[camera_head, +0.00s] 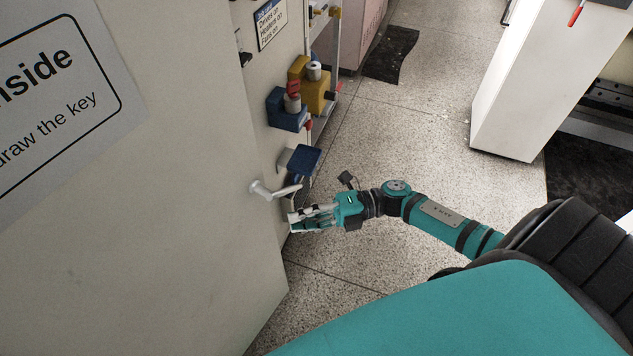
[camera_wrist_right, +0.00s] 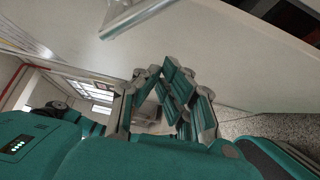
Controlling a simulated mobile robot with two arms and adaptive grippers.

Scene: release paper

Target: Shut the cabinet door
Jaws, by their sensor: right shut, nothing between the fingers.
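The cabinet door (camera_head: 150,240) is a large pale grey panel filling the left of the head view, with a black-lettered sign on it. Its light metal handle (camera_head: 272,189) sticks out near the door's right edge. My right gripper (camera_head: 294,220) is beside that edge, just below the handle, shut and empty. In the right wrist view, the fingers (camera_wrist_right: 168,85) are in front of the pale door surface (camera_wrist_right: 225,65), and the handle (camera_wrist_right: 130,17) shows at the top, apart from the fingers. Whether the fingertips touch the door I cannot tell. My left gripper is not in view.
Blue and yellow fittings (camera_head: 313,85) stick out from the pale surface beyond the handle. A white cabinet (camera_head: 510,90) stands at the upper right, near a dark mat (camera_head: 590,185). Another dark mat (camera_head: 392,54) lies farther back. The speckled floor (camera_head: 420,135) between is clear.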

